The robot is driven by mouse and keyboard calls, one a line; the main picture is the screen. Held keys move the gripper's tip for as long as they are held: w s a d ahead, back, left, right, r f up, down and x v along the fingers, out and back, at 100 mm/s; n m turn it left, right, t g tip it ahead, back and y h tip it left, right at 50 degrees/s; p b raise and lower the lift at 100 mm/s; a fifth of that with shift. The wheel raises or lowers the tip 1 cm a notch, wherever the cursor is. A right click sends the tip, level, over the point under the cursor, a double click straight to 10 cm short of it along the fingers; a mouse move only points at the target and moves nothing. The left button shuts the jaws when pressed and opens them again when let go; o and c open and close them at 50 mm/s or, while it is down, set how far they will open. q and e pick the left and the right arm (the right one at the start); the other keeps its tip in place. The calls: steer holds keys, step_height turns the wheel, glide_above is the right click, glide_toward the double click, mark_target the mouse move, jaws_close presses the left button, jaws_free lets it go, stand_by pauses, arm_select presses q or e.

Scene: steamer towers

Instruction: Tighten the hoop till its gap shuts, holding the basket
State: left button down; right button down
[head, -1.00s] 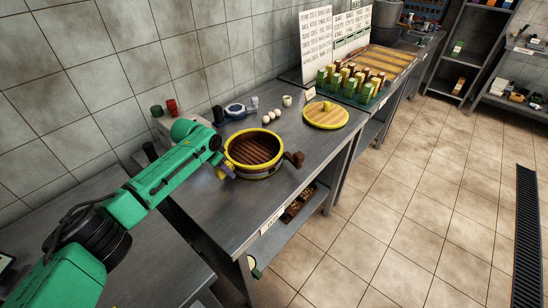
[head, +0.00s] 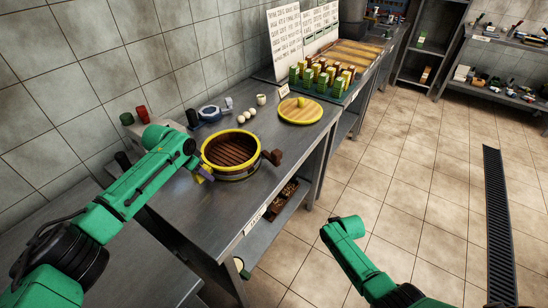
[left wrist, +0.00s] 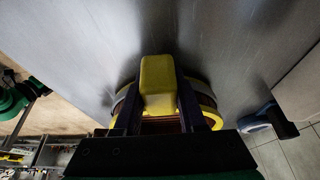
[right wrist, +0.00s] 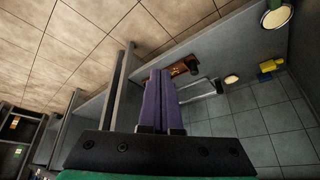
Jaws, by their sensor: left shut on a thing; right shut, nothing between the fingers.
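The round basket (head: 228,154) stands on the steel bench, with a yellow rim and a brown slatted floor. A grey hoop (head: 238,177) runs around its lower side. A brown knob (head: 275,157) sticks out at the basket's right side. The hoop's gap cannot be made out. My left gripper (head: 201,175) is at the basket's left side, shut on its yellow handle (left wrist: 158,82), which the left wrist view shows between the purple fingers. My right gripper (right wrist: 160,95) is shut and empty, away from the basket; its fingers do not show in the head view.
A yellow lid (head: 300,113) lies behind and to the right of the basket. White balls (head: 246,117), a small cup (head: 261,99) and a blue-and-white device (head: 210,113) stand near the wall. A rack of green-based blocks (head: 322,78) is farther back. Open floor lies right of the bench.

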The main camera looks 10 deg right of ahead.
steer(key=w+a+r+t+y, duration=0.1)
steer(key=w+a+r, duration=0.1)
steer(key=w+r, duration=0.9)
steer(key=w+a+r+t+y, duration=0.15)
steer(key=w+r, duration=0.45)
steer(key=r, duration=1)
steer(key=a+r+n, duration=0.3)
steer(key=a+r, duration=0.2)
steer(key=r, duration=0.3)
steer(key=s+a+r+n+g+y, duration=0.1)
steer(key=s+a+r+n+g, duration=0.15)
steer(key=a, duration=0.25)
steer(key=s+a+r+n+g, duration=0.1)
steer(key=s+a+n, duration=0.3)
steer(key=a, duration=0.2)
steer(key=shift+t, duration=0.3)
steer(key=f, duration=0.9)
steer(key=shift+w+d, duration=0.1)
steer(key=shift+w, duration=0.2)
